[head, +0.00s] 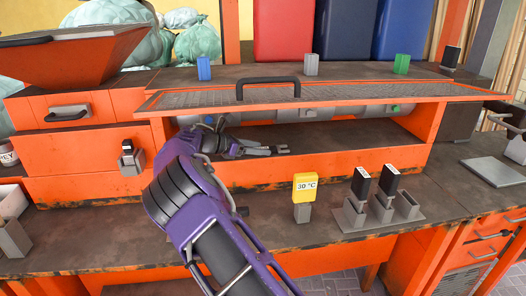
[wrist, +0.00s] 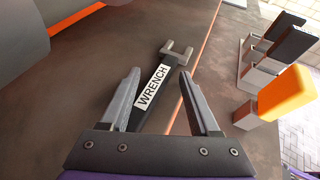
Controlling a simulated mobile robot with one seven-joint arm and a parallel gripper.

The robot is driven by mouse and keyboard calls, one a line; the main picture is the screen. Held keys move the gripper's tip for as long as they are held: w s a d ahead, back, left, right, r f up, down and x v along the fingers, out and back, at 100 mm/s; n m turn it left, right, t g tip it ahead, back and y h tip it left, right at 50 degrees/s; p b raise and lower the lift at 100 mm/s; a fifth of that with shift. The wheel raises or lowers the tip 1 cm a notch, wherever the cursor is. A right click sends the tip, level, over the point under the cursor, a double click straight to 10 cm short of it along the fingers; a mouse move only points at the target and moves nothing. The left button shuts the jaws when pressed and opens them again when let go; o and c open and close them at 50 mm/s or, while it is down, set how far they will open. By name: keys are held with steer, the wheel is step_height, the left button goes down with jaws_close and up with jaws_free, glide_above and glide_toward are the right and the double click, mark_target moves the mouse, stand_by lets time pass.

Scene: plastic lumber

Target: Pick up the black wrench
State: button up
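The black wrench (wrist: 152,90) has a white label reading "WRENCH" and a grey open jaw at its far end. In the wrist view it lies on the dark worktop, slightly tilted, with its jaw pointing away from me. My gripper (wrist: 159,75) is open, with one finger on each side of the handle and visible gaps to it. The near end of the handle is hidden by my gripper's body. In the head view my gripper (head: 262,150) reaches under the orange shelf, and the wrench is hard to separate from the fingers there.
An orange shelf (head: 330,92) with a black handle overhangs my gripper. A yellow "30 °C" device (head: 305,188) stands on the front bench. Black items in grey holders (head: 383,205) stand to its right. The worktop around the wrench is clear.

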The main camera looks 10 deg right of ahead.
jaws_close()
steer(key=shift+s+f, duration=0.1)
steer(key=shift+f, duration=0.15)
stand_by(0.9)
